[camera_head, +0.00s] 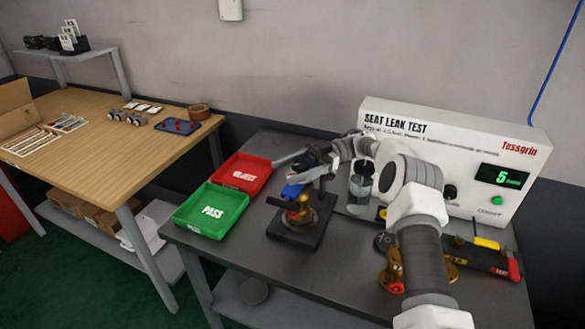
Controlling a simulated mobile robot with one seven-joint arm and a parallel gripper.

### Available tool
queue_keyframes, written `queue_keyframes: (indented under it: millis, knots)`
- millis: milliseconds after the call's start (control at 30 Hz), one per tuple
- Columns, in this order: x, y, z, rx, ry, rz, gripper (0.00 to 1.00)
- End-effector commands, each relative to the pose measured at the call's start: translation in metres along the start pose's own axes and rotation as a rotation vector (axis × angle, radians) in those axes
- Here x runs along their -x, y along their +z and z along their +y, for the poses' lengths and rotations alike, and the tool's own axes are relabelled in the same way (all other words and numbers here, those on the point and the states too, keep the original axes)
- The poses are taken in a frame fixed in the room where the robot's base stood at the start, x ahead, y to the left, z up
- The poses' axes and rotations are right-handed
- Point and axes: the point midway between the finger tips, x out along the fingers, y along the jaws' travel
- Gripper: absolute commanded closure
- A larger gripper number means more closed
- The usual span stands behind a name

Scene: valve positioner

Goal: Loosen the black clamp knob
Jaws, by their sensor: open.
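A dark clamp fixture (292,236) stands on the grey metal bench. It holds a brass valve (301,214) with a blue lever handle (291,191). My gripper (314,163) is at the top of this fixture, with my white and grey arm reaching in from the lower right. The gripper is open. The black clamp knob cannot be told apart from the dark fingers and fixture parts there, so I cannot tell whether the fingers touch it or stand around it.
A green PASS tray (198,229) and a red tray (266,178) lie left of the fixture. A clear jar (360,188) stands to its right, before the white seat leak test panel (398,121).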

Motion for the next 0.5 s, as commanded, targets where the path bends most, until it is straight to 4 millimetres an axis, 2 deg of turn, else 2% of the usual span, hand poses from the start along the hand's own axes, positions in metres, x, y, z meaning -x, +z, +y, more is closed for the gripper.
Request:
queue_keyframes:
  millis: [167,333,500]
  knots:
    - [0.0,-0.013,0.0,0.002,0.0,-0.001,0.17]
    - [0.001,-0.047,-0.001,0.004,0.001,-0.001,0.17]
    - [0.026,-0.065,-0.028,0.002,0.005,0.003,0.17]
